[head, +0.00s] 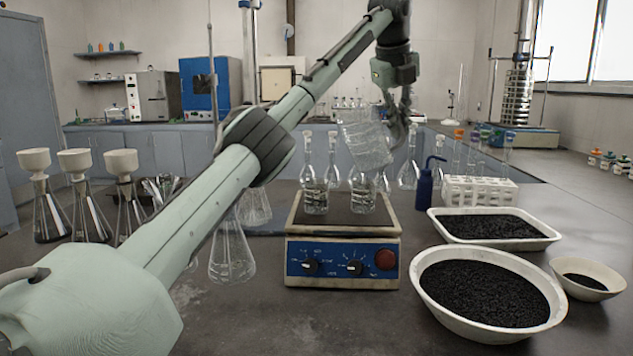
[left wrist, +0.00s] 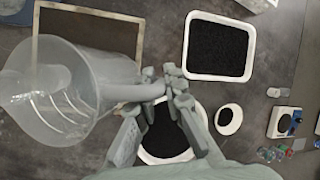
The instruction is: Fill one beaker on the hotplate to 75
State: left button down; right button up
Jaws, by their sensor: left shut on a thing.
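The hotplate (head: 342,255) stands mid-table with a blue front panel, two knobs and a red button. Two small clear glass vessels, a left beaker (head: 315,197) and a right beaker (head: 362,195), stand on its dark top; their fill level is too small to read. My left gripper (head: 404,118) is shut on the handle of a clear jug (head: 365,140), held tilted in the air above the right beaker. In the left wrist view the gripper (left wrist: 165,82) closes on the jug's handle, and the jug (left wrist: 90,65) covers part of the hotplate (left wrist: 85,14). Any liquid in the jug is unclear.
A white tray (head: 492,238) and a round bowl (head: 420,285) of black granules stand right of the hotplate, with a smaller bowl (head: 590,291). A blue wash bottle (head: 425,188) and white rack (head: 480,192) are behind. Flasks with funnels (head: 76,160) stand at left.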

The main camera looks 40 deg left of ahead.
pick_arm(q)
jog(key=shift+w+d+f+g+y, duration=0.45)
jog(key=shift+d+f+g+y, duration=0.05)
jog(key=shift+d+f, duration=0.1)
jog(key=shift+w+d+f+m+g+y, duration=0.15)
jog(key=shift+w+f+m+g+y, duration=0.1)
jog(key=shift+f+g+y, duration=0.25)
jog(key=shift+w+d+f+m+g+y, duration=0.1)
jog(key=shift+w+f+m+g+y, duration=0.1)
jog(key=shift+f+m+g+y, duration=0.3)
jog(key=shift+s+d+f+n, duration=0.1)
jog(key=shift+f+n, duration=0.05)
jog(key=shift+n, duration=0.1)
jog(key=shift+s+r+t+h, duration=0.1)
jog(key=shift+r+t+h, duration=0.1)
jog(key=shift+t+h, duration=0.1)
